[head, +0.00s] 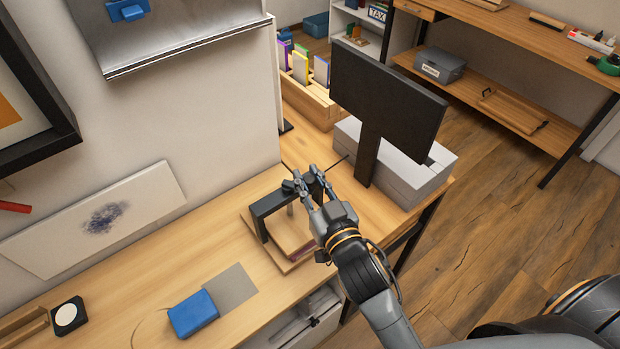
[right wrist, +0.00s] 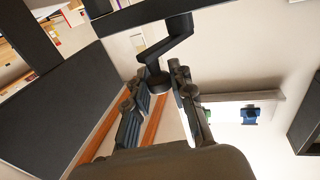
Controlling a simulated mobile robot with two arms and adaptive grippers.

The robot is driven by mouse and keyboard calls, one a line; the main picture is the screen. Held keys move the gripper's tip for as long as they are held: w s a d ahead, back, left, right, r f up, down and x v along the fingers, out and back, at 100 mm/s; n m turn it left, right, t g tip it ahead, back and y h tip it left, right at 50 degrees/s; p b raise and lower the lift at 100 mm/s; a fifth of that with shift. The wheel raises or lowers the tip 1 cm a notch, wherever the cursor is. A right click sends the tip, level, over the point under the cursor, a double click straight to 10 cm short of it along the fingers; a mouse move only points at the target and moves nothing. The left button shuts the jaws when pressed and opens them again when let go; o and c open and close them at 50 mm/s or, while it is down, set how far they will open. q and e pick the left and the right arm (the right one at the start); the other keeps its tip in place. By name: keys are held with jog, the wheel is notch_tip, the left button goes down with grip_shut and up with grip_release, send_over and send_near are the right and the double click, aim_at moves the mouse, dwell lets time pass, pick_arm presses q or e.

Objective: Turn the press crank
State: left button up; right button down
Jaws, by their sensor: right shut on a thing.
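The press stands on the wooden desk, with a black frame (head: 262,209) over wooden plates (head: 292,238). Its dark crank sits on top, partly hidden by my right gripper. My right gripper (head: 308,188) is over the top of the press, shut on the crank's handle. In the right wrist view, the black bent crank (right wrist: 168,42) ends in a round knob between the fingers of my right gripper (right wrist: 172,95). My left gripper is not in view.
A black monitor (head: 388,98) and white box (head: 400,172) stand close to the right of the press. A blue block (head: 194,314) lies on the desk at the front left, beside a grey sheet (head: 230,287). A metal wall shelf (head: 180,30) hangs at the upper left.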

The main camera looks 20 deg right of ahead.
aim_at(308, 181)
jog(key=shift+s+a+m+h+b, duration=0.15)
jog(key=shift+m+h+b, duration=0.3)
jog(key=shift+h, duration=0.45)
jog(key=c, duration=1.2)
grip_release()
jog(key=shift+r, duration=0.15)
notch_tip(308, 181, up, 10)
jog(key=shift+f, duration=0.1)
